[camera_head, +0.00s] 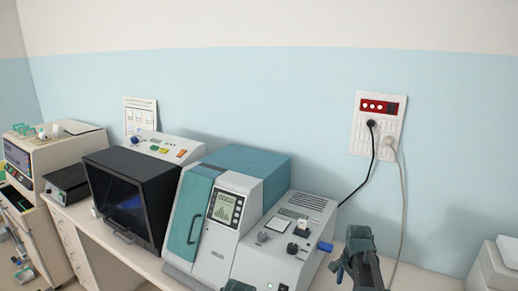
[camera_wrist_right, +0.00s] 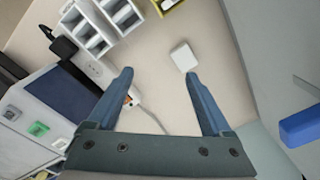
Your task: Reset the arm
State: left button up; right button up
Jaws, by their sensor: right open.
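My right gripper (camera_head: 350,262) is raised at the lower right of the head view, beside the grey machine with the blue knob. In the right wrist view my right gripper (camera_wrist_right: 158,74) is open, with its two blue-grey fingers apart and nothing between them. A small white block (camera_wrist_right: 184,57) lies on the beige surface beyond the right-hand fingertip. A dark piece at the bottom edge of the head view may be part of my left arm; its jaws cannot be made out.
The grey machine (camera_head: 283,245) has a blue knob (camera_head: 325,246). A teal-doored machine (camera_head: 190,212) and a black-fronted box (camera_head: 128,200) stand left of it. Power cords hang from the wall socket (camera_head: 378,125). A white rack (camera_wrist_right: 92,25) and yellow-edged tray (camera_wrist_right: 172,5) show in the wrist view.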

jog(key=s+a+n, duration=1.3)
jog(key=s+n, duration=0.1)
jog(key=s, duration=0.1)
jog(key=s+a+f+n+b, duration=0.2)
jog(key=a+f+b, duration=0.1)
jog(key=a, duration=0.2)
jog(key=s+a+f+n+h+b, duration=0.1)
jog(key=s+a+f+n+b, duration=0.1)
jog(key=a, duration=0.4)
notch_tip(320, 180, down, 2)
jog(key=shift+s+f+g+b, duration=0.15)
jog(key=shift+s+g+b, duration=0.25)
jog(key=shift+b, duration=0.75)
jog(key=shift+o, duration=0.2)
